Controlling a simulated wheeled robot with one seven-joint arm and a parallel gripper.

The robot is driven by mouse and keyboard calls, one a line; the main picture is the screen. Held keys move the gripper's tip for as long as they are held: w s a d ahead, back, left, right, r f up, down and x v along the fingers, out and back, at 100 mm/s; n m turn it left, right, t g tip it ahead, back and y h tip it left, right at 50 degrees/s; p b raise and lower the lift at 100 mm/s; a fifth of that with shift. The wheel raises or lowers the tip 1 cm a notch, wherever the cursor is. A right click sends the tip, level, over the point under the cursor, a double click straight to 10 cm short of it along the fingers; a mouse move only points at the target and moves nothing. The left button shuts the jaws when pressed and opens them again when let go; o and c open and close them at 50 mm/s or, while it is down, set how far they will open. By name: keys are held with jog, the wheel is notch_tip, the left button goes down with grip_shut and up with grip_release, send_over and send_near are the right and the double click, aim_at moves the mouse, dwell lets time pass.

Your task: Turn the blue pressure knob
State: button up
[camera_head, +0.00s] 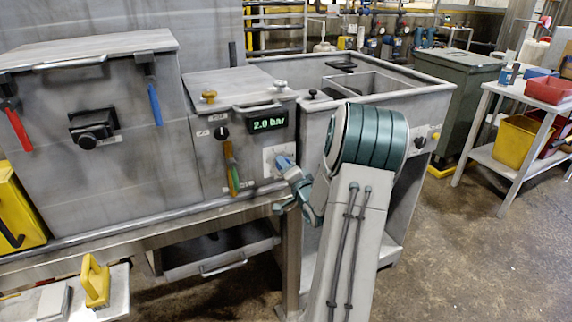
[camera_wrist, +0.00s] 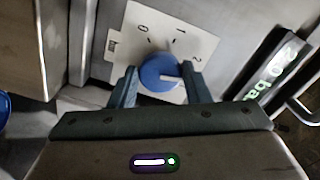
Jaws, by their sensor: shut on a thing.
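The blue pressure knob (camera_wrist: 160,72) sits on a white dial plate (camera_wrist: 188,45) marked 0, 1 and 2 in the wrist view. In the head view my gripper (camera_head: 284,168) reaches the white plate on the grey machine's front, and the knob is mostly hidden there. The green display (camera_head: 268,124) above the plate reads 2.0 bar.
A red handle (camera_head: 19,130) and a blue handle (camera_head: 155,104) hang on the panel at left. A striped multicoloured lever (camera_head: 231,168) is just left of the dial plate. A yellow-handled block (camera_head: 96,281) lies low at left. Open floor (camera_head: 480,250) is at right.

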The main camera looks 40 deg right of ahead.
jog(key=m+p, duration=0.2)
jog(key=m, duration=0.2)
jog(key=shift+m+p, duration=0.3)
jog(key=shift+m, duration=0.1)
dwell(0.5)
jog(key=o, duration=1)
jog(key=shift+c, duration=0.2)
jog(key=shift+s, duration=0.15)
jog(key=v, duration=1.3)
jog(key=shift+s, duration=0.35)
